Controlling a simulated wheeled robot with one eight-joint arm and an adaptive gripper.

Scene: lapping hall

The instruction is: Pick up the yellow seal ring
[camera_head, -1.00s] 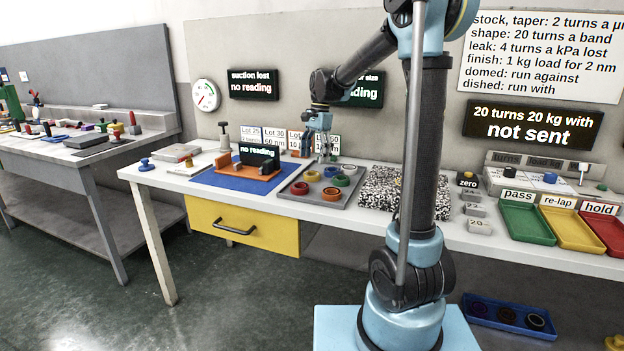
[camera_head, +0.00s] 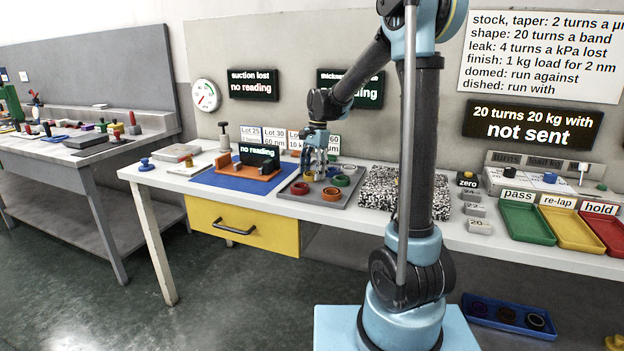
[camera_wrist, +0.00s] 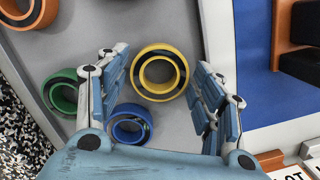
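The yellow seal ring (camera_wrist: 141,84) lies flat on the grey tray, in the upper middle of the wrist view. It has a dark groove between its outer and inner walls. My gripper (camera_wrist: 159,62) is open, with its two fingers on the left and right of the ring in that view and a gap on each side. In the head view my gripper (camera_head: 318,175) hangs pointing down over the back of the tray and hides most of the yellow ring. I cannot tell its exact height above the tray.
A blue ring (camera_wrist: 119,138) lies close to the yellow one, by the left finger. A green ring (camera_wrist: 53,99) is farther left, an orange ring (camera_head: 331,195) and a red ring (camera_head: 300,188) nearer the tray's front. A blue mat (camera_head: 228,183) adjoins the tray (camera_head: 350,198).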

